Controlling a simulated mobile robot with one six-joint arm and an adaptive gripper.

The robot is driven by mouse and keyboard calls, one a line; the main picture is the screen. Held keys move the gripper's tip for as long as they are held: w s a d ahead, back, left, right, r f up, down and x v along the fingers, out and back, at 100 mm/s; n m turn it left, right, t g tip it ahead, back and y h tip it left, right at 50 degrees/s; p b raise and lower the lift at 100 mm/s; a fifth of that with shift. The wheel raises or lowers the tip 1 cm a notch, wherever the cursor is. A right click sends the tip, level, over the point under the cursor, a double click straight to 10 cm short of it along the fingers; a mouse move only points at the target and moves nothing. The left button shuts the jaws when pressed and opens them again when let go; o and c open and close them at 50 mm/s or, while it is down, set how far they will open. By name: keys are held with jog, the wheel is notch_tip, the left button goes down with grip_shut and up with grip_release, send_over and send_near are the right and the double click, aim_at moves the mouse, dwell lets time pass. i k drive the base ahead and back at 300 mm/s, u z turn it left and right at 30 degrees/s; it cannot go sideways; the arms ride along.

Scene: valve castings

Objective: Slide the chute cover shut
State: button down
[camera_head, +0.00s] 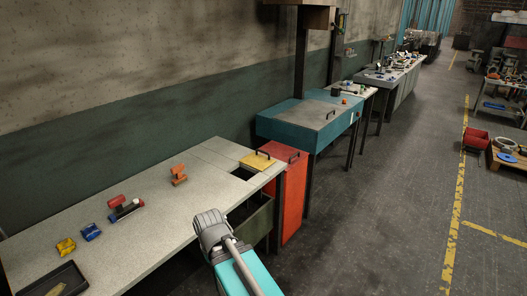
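The chute cover looks to be the yellow plate (257,161) with a black bar handle (263,153), lying at the far right end of the pale bench top. A dark opening (243,174) in the bench top lies just in front of the plate, and the part I see is uncovered. A grey ribbed part and a teal part of my arm show at the bottom centre, in front of the bench edge. My gripper's fingers do not show, and nothing of mine is seen touching the cover.
A red cabinet (292,195) with a black handle stands against the bench end. A dark green bin (258,218) sits below the opening. An orange part (179,175), blue block (91,232), yellow block (66,246) and black tray (59,284) lie on the bench.

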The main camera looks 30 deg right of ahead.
aim_at(255, 160)
jog(key=z, duration=0.05)
jog(key=i, duration=1)
jog(key=u, duration=0.05)
